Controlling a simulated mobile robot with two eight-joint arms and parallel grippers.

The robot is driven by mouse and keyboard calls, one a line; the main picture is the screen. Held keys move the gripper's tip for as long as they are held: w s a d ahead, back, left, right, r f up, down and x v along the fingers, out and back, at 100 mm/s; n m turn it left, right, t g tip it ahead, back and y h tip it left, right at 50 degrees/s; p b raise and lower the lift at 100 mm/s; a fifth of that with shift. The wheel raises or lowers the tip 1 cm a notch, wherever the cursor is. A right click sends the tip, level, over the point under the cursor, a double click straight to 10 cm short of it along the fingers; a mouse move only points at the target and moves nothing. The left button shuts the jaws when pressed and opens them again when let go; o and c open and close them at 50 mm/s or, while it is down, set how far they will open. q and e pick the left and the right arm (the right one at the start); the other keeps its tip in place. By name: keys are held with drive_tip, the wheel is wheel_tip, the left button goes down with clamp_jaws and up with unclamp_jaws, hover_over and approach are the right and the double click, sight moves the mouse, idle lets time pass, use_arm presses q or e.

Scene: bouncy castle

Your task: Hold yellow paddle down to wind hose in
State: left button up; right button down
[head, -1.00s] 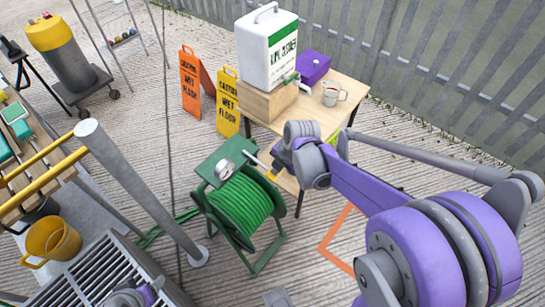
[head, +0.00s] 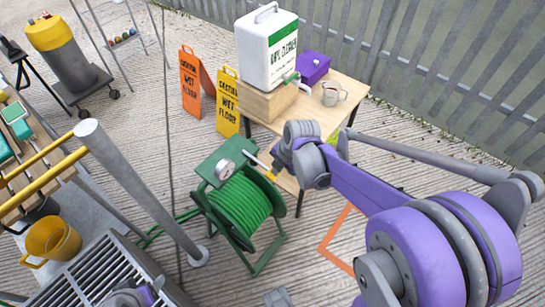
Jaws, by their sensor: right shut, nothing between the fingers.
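A green hose reel (head: 243,207) stands on its green frame on the decking, with green hose wound on its drum. A round gauge (head: 224,170) sits on its top plate. A small yellow paddle (head: 269,174) shows at the end of a lever at the right of the reel. My right gripper (head: 277,167) is at the paddle, mostly hidden by its own wrist; I cannot tell whether it touches it. Its fingers are shut with nothing between them. Part of my left arm (head: 130,298) shows at the bottom left; its gripper is not in view.
A wooden table (head: 345,95) behind the reel holds a white and green container (head: 268,52), a purple box (head: 313,66) and a mug (head: 331,94). Wet-floor signs (head: 228,104) stand left of it. A grey post (head: 140,190) rises left of the reel.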

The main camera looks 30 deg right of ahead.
use_arm(q)
drive_tip(key=shift+r, duration=0.15)
use_arm(e)
drive_tip(key=shift+r, duration=0.15)
drive_tip(key=shift+r+p, duration=0.65)
use_arm(q)
drive_tip(key=shift+w+r, duration=0.15)
drive_tip(key=shift+r, duration=0.4)
